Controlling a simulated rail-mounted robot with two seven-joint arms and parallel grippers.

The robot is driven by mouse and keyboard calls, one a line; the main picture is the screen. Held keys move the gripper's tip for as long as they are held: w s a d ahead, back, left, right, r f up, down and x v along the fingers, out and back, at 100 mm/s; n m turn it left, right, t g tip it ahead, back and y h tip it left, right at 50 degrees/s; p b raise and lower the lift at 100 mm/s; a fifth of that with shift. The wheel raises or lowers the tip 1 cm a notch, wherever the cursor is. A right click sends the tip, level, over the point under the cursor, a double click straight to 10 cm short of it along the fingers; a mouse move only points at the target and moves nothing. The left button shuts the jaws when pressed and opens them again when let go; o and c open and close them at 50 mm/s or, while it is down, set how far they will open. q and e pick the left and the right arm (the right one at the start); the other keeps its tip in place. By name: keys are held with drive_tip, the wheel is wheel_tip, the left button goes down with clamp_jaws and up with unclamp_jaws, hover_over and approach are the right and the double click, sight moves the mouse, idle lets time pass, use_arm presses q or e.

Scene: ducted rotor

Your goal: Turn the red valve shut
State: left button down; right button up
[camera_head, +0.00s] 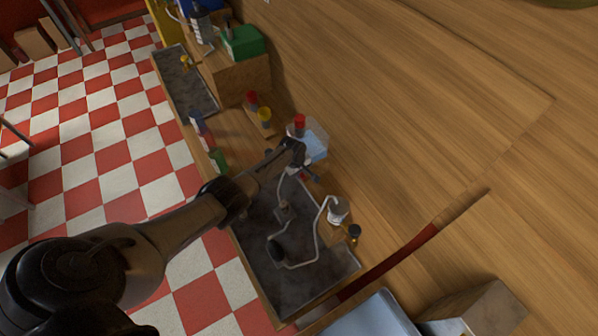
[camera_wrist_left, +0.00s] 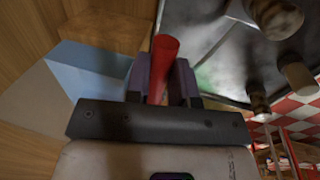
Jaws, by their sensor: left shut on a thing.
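In the left wrist view, a red rod-like piece (camera_wrist_left: 164,68), which looks like the red valve's handle, stands between the two fingers of my left gripper (camera_wrist_left: 162,75). The fingers are shut on it. In the head view, my left gripper (camera_head: 303,166) is at the back edge of the dark metal basin, beside a pale blue and white block. The red valve is hidden behind the gripper there, and how far it is turned cannot be told. My right gripper is in neither view.
The dark metal basin (camera_head: 262,262) holds a bent pipe (camera_head: 318,240). The pale blue block (camera_head: 315,147) is close to the gripper, with a red-topped item (camera_head: 299,121) by it. A green box (camera_head: 243,42) stands farther back. The wooden surface (camera_head: 430,110) at right is mostly clear.

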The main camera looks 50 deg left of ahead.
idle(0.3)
use_arm(q)
drive_tip(key=c, duration=1)
unclamp_jaws()
drive_tip(key=shift+r+p, duration=0.35)
drive_tip(key=shift+r, duration=0.2)
drive_tip(key=shift+s+a+r+p, duration=0.1)
drive_tip(key=shift+s+r+p, duration=0.35)
drive_tip(key=shift+r, duration=1.65)
drive_tip(key=shift+s+a+r+p, duration=0.1)
drive_tip(key=shift+s+r+p, duration=0.3)
drive_tip(key=shift+r, duration=1.65)
drive_tip(key=shift+s+a+r+p, duration=0.1)
drive_tip(key=shift+s+r+p, duration=0.35)
drive_tip(key=shift+r, duration=1.65)
